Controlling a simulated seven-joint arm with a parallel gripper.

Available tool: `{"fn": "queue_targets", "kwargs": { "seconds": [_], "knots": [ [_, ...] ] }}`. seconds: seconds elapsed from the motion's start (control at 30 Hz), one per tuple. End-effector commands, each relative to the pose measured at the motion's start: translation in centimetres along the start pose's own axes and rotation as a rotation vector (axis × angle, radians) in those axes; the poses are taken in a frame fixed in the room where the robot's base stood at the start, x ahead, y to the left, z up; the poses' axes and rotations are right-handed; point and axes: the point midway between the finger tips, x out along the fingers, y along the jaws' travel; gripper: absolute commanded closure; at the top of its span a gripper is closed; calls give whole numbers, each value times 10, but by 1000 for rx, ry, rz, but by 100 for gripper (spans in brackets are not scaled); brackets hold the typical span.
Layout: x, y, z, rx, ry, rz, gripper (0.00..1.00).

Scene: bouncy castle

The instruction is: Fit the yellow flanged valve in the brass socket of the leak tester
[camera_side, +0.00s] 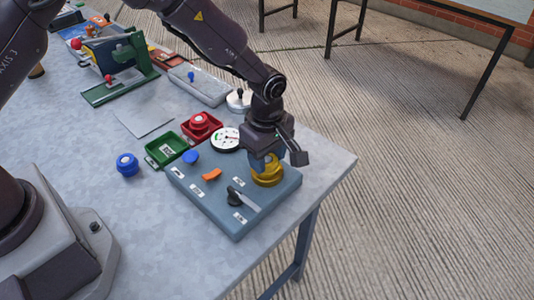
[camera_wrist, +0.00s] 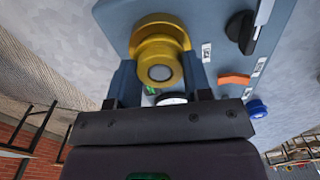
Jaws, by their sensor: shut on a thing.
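The leak tester (camera_side: 215,205) is a blue-grey box near the table's front right corner. Its brass socket (camera_side: 270,180) is at its right end, beneath my gripper (camera_side: 266,160). In the wrist view my gripper (camera_wrist: 160,80) is shut on the yellow flanged valve (camera_wrist: 175,72), with a finger on either side. The valve's round grey centre faces the camera. The brass socket (camera_wrist: 157,20) shows as a wider ring directly behind the valve. The valve is at the socket's mouth, roughly in line with it. The contact is hidden, so I cannot tell how deep it sits.
The tester's top carries a dial gauge (camera_side: 225,139), a blue knob (camera_side: 190,157), an orange lever (camera_side: 211,175) and a black knob (camera_side: 234,198). A green tray (camera_side: 160,155), a red tray (camera_side: 214,132) and a loose blue valve (camera_side: 127,165) stand nearby. The table's right edge is close.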

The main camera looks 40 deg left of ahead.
Motion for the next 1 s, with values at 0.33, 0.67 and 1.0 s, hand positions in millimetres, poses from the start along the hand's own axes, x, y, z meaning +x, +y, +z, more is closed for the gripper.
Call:
{"fn": "queue_targets", "kwargs": {
  "seconds": [0.33,0.67,1.0],
  "knots": [
    [4,0,0,0,0,1,78],
    [4,0,0,0,0,0,78],
    [8,0,0,1,0,0,78]
  ]
}}
